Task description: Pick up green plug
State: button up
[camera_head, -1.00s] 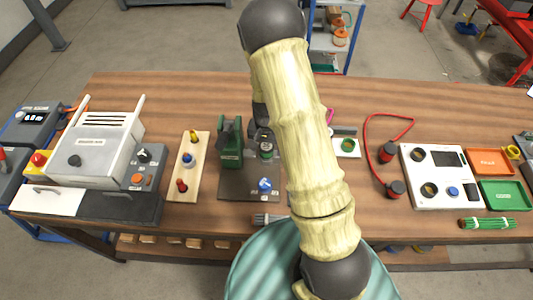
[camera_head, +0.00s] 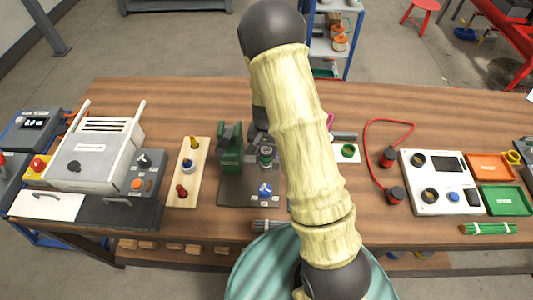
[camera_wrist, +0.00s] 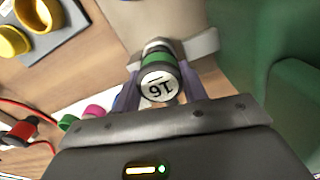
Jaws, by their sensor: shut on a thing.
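The green plug (camera_wrist: 158,74) sits between the two fingers of my gripper (camera_wrist: 158,97) in the wrist view. It has a green band, metallic parts and a white end face with dark characters. My gripper is shut on it. In the head view the green plug (camera_head: 266,153) shows beside the green upright press-like fixture (camera_head: 230,147), over a dark base plate (camera_head: 235,191). My arm covers part of that area, and the fingers are hard to make out there. I cannot tell whether the plug still touches what is under it.
A blue knob-like part (camera_head: 265,189) is on the base plate's front. A wooden board (camera_head: 188,172) with colored plugs stands left. A green ring (camera_head: 347,150) on a white plate and red-capped leads (camera_head: 388,157) lie right. Green fixture wall (camera_wrist: 250,55) is close beside my gripper.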

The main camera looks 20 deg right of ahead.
notch_tip(320, 180, up, 9)
jog(key=shift+r+b, duration=0.1)
jog(key=shift+b, duration=0.25)
dwell(0.6)
